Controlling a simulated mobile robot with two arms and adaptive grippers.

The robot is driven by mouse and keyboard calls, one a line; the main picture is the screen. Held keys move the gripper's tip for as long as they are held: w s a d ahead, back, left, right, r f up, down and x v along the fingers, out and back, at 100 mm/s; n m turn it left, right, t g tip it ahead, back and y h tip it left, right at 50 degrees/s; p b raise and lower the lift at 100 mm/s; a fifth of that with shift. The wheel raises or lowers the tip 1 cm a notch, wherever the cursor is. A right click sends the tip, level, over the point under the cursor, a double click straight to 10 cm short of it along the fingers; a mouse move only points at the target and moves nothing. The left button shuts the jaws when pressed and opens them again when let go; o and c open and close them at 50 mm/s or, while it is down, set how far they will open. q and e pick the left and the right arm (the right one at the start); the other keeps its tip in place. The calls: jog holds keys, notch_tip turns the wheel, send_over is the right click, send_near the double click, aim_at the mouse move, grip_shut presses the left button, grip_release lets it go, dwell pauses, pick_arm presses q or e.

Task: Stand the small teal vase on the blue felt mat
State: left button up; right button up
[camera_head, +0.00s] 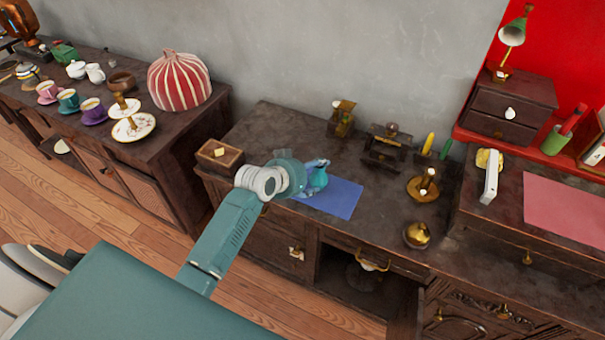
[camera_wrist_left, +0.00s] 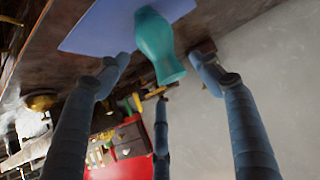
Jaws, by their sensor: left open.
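The small teal vase (camera_head: 318,180) stands upright at the left part of the blue felt mat (camera_head: 341,201), with its base over the mat. In the left wrist view, which is upside down, the vase (camera_wrist_left: 158,45) has its wide end against the mat (camera_wrist_left: 98,28) and its flared mouth towards me. My left gripper (camera_head: 310,173) is open beside the vase. In the wrist view its fingers (camera_wrist_left: 160,66) are spread around the vase with gaps at the sides. The gripper hides part of the mat's left edge. My right gripper is not in view.
A small wooden box (camera_head: 219,155) stands left of the gripper. A dark wooden stand (camera_head: 386,152), a brass candle holder (camera_head: 423,188) and a gold pot (camera_head: 417,235) stand to the right. The mat's right part is bare.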

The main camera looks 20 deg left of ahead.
pick_arm(q)
jog(key=v, duration=0.8)
jog(key=s+f+g+y, duration=0.1)
jog(key=s+f+g, duration=0.1)
jog(key=s+f, duration=0.65)
jog(key=s+f+n+g, duration=0.1)
jog(key=s+f, duration=0.2)
jog(key=f, duration=1)
jog(key=s+f+g+y, duration=0.15)
jog(key=s+f, duration=0.35)
jog(key=f, duration=0.6)
jog(key=s+f+g, duration=0.1)
jog(key=s+f, duration=0.4)
jog(key=s, duration=0.6)
jog(key=s+d+f+m+g, duration=0.1)
jog(key=s+f, duration=0.4)
jog(key=s, duration=0.6)
jog(key=s+d+f+g, duration=0.1)
jog(key=s+f, duration=0.4)
jog(key=s, duration=0.6)
jog(key=shift+f+g, duration=0.4)
jog(key=shift+g, duration=0.45)
